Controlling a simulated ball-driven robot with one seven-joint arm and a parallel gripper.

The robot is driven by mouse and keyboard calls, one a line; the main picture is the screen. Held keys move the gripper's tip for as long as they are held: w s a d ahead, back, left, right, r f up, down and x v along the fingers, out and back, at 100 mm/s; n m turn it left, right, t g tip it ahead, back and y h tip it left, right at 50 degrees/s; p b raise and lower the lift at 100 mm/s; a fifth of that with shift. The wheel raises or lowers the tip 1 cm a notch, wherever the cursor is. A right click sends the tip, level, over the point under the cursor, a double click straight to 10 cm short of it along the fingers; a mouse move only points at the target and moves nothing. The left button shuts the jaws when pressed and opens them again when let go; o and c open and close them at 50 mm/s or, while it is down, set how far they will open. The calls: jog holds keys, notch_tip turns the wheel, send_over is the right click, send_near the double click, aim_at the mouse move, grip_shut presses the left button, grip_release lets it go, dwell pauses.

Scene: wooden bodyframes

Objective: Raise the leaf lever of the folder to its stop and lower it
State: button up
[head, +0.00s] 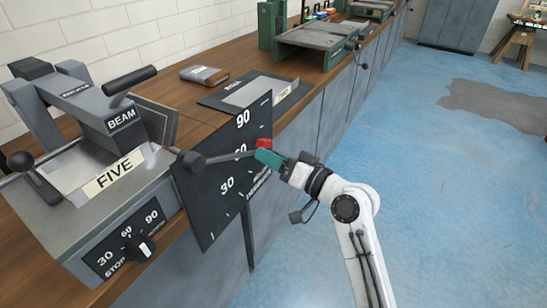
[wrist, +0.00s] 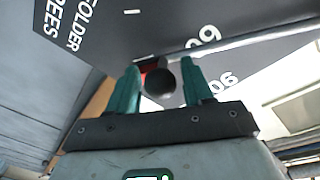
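The folder (head: 75,205) stands on the bench at the left, with a dark upright degree plate (head: 215,205) marked 30, 60 and 90. A thin grey rod (head: 228,156) runs across the plate from a black rounded end to my gripper, near the 60 mark; it also shows in the wrist view (wrist: 260,40). My gripper (head: 262,156) is at the plate's right edge. In the wrist view its teal fingers (wrist: 160,88) stand apart on either side of a dark round knob (wrist: 161,79), with visible gaps. A red part (head: 263,143) shows beside the knob.
The folder also carries a BEAM handle (head: 130,80), a FIVE plate (head: 115,174) and a small dial knob (head: 139,248). A dark board (head: 235,92) and a grey object (head: 204,75) lie on the bench. Green machines (head: 315,45) stand farther back. The blue floor at right is free.

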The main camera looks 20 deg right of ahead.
grip_shut()
jog(key=shift+f, duration=0.1)
dwell(0.4)
jog(key=shift+s+a+f+m+p, duration=0.2)
jog(key=shift+a+f+m+p, duration=0.15)
jog(key=shift+f+m, duration=0.1)
jog(key=s+a+f+m+g+p, duration=0.1)
jog(key=s+a+f+m+p, duration=0.8)
jog(key=a, duration=0.4)
jog(key=shift+s+a+m+g+p, duration=0.35)
jog(key=shift+s+m+p, duration=0.3)
jog(key=shift+p, duration=0.55)
jog(key=shift+f, duration=0.1)
jog(key=shift+o, duration=0.9)
grip_release()
jog(key=shift+w, duration=0.1)
